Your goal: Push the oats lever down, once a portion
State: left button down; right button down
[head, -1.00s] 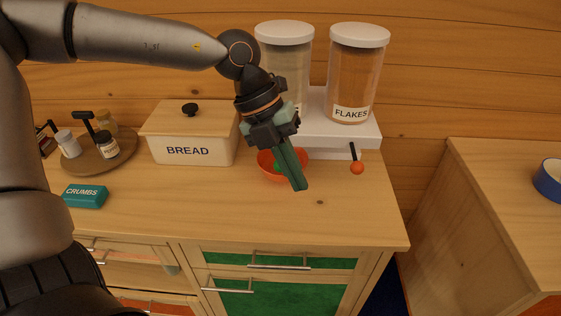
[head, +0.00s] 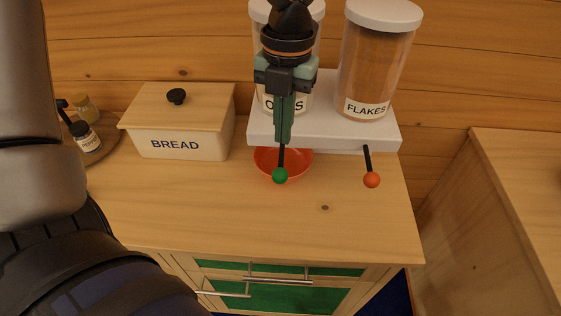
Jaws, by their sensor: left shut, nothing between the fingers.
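The oats canister (head: 321,45) stands on the white dispenser base (head: 330,134), partly hidden behind my left gripper. Its lever, a black rod with a green ball (head: 280,176), sticks out from the front of the base and points down and forward. An orange bowl (head: 300,160) sits on the counter below it, behind the green ball. My left gripper (head: 283,140) is shut and empty, fingers pointing down, in line with the top of the oats lever rod. I cannot tell whether the fingertips touch the rod. My right gripper is not in view.
The flakes canister (head: 376,62) is on the right, with an orange-ball lever (head: 371,180). A bread box (head: 180,125) stands to the left, with a round tray of jars (head: 98,152) beyond it. The front counter (head: 230,220) is clear.

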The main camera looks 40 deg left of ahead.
aim_at(282, 167)
pick_arm(q)
jog(key=shift+s, duration=0.1)
jog(key=shift+s+d+f+b, duration=0.15)
jog(key=shift+f+b, duration=0.7)
jog(key=shift+f, duration=0.9)
jog(key=shift+s+f+b, duration=0.15)
jog(key=shift+f+b, duration=0.65)
jog(key=shift+f, duration=0.9)
notch_tip(282, 167, down, 4)
jog(key=b, duration=0.5)
jog(key=shift+f, duration=0.25)
jog(key=shift+r, duration=0.4)
jog(key=w, duration=0.2)
jog(key=a+r, duration=0.1)
jog(key=shift+w, duration=0.4)
